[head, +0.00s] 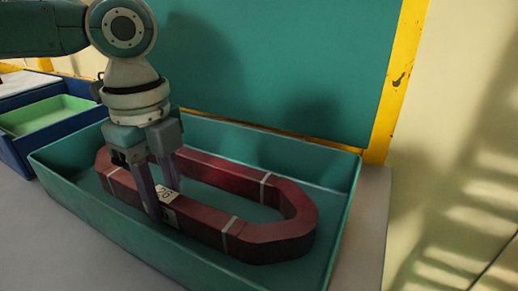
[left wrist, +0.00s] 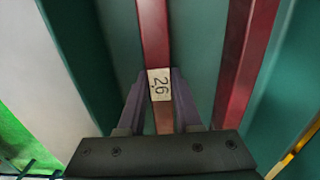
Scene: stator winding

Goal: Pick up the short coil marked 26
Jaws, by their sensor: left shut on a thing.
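The dark red coil (head: 271,232) is a long closed loop with pale bands, lying in a teal tray (head: 342,215). A white label on its near side reads 26 in the left wrist view (left wrist: 158,85). My left gripper (head: 164,205) points down into the tray, its fingers on either side of the near bar at the label. It is shut on the coil, which also runs up the left wrist view (left wrist: 154,35). The coil appears still low inside the tray; I cannot tell whether it touches the floor. My right gripper is not in view.
A blue box (head: 15,155) with a green inside (head: 45,115) stands at the left. A teal panel (head: 290,60) with a yellow frame (head: 397,85) rises behind the tray. The tray walls surround the coil closely.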

